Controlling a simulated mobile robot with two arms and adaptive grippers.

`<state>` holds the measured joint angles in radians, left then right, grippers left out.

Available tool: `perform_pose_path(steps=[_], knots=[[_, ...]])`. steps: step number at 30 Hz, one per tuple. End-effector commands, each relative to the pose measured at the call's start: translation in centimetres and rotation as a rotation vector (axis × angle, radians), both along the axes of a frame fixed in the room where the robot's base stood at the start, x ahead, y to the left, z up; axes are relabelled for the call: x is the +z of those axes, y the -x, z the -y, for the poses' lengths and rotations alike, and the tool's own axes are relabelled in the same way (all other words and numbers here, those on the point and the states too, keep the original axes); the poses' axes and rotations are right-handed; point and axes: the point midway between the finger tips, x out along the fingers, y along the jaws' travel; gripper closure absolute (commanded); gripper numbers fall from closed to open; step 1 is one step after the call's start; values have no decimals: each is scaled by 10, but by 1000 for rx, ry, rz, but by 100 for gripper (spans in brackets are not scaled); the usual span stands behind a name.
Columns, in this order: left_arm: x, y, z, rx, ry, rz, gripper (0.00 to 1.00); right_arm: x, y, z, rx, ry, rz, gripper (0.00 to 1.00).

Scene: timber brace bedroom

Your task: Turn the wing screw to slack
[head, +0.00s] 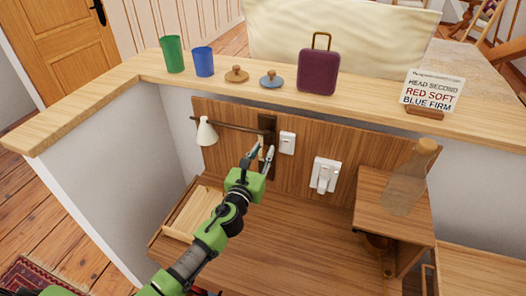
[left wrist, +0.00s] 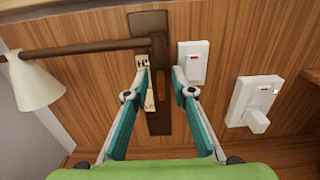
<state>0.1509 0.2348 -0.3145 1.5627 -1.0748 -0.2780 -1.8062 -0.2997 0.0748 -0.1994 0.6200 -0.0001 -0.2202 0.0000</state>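A dark brown wall plate (left wrist: 150,22) is fixed upright on the wood panel, and it also shows in the head view (head: 267,124). A dark lamp arm (left wrist: 85,48) runs left from it to a cream lamp shade (left wrist: 34,82). A pale marked strip (left wrist: 143,62) lies along the plate, partly behind a finger. I cannot make out a wing screw clearly; a small brown-orange piece (left wrist: 159,82) shows between the fingers. My left gripper (left wrist: 160,76) is open in front of the plate, its fingers apart with no object visibly held; it also shows in the head view (head: 261,156).
A white switch (left wrist: 193,63) is close right of the fingers, with a white socket and plug (left wrist: 252,102) farther right. A glass bottle (head: 405,180) stands on the right shelf. Cups, knobs, a purple case (head: 318,72) and a sign (head: 432,91) line the ledge.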

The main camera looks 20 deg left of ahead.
Motion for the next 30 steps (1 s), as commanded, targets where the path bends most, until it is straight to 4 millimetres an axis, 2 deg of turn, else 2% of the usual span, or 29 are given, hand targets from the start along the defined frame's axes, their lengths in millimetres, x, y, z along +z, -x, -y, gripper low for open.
perform_pose_path(steps=[10, 11, 13, 14, 23, 30], knots=[[0, -5, 0, -1, 0, 0, 76, 0, 0, 2, 1, 3, 0, 100], [0, -5, 0, 0, 0, 0, 79, 0, 0, 3, 1, 3, 0, 100], [0, -5, 0, 0, 0, 0, 97, 0, 0, 4, 2, 4, 0, 100], [0, -5, 0, 0, 0, 0, 100, 0, 0, 4, 2, 5, 0, 100], [0, -5, 0, 0, 8, 0, 100, 0, 0, 6, 2, 7, -1, 100], [0, -5, -1, 0, 89, -3, 100, -2, 0, 6, 2, 7, -1, 100]])
